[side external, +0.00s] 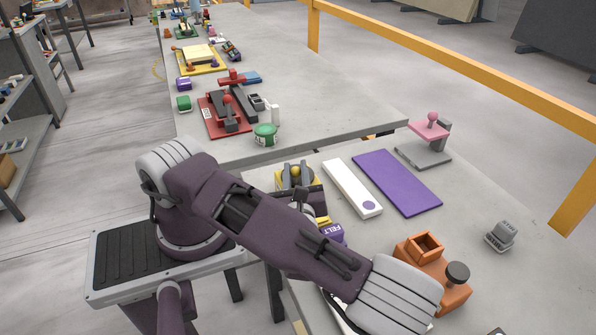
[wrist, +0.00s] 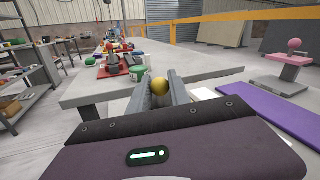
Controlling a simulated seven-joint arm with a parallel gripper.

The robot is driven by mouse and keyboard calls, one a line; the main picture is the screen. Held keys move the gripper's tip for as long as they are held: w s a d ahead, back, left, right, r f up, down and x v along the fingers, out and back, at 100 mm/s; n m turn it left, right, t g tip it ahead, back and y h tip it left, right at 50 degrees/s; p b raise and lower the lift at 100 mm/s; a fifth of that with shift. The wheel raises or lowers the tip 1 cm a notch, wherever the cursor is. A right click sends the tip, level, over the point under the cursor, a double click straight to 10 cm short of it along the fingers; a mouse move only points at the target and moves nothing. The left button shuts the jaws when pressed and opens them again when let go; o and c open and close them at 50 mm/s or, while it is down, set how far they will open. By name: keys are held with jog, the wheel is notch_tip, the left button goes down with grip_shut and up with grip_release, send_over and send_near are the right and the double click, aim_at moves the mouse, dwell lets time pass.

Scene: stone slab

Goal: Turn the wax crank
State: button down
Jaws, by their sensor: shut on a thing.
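My gripper (wrist: 159,82) is shut with its two grey fingers on either side of a yellow, ball-shaped knob (wrist: 160,88). The knob sits near the fingertips in the wrist view. In the side view the yellow part (side external: 296,172) shows beyond my arm, near the left edge of the front slab. My arm hides most of what lies below it, so I cannot tell how the knob joins the crank. An orange block (side external: 424,248) with a square opening and a dark round knob (side external: 457,273) stands on the slab at the right.
A white strip (side external: 352,187) and a purple mat (side external: 396,181) lie right of the gripper. A pink-topped press (side external: 430,128) stands behind. A purple FELT box (side external: 333,233) is beside my arm. A grey block (side external: 501,235) sits far right. The rear table (side external: 330,85) holds a red fixture (side external: 225,115).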

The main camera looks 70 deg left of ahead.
jog(key=shift+s+a+m+t, duration=0.1)
jog(key=shift+m+t, duration=0.2)
jog(key=shift+t, duration=0.2)
jog(key=c, duration=1.2)
grip_release()
jog(key=v, duration=0.7)
jog(key=shift+r, duration=0.1)
jog(key=shift+c, duration=0.2)
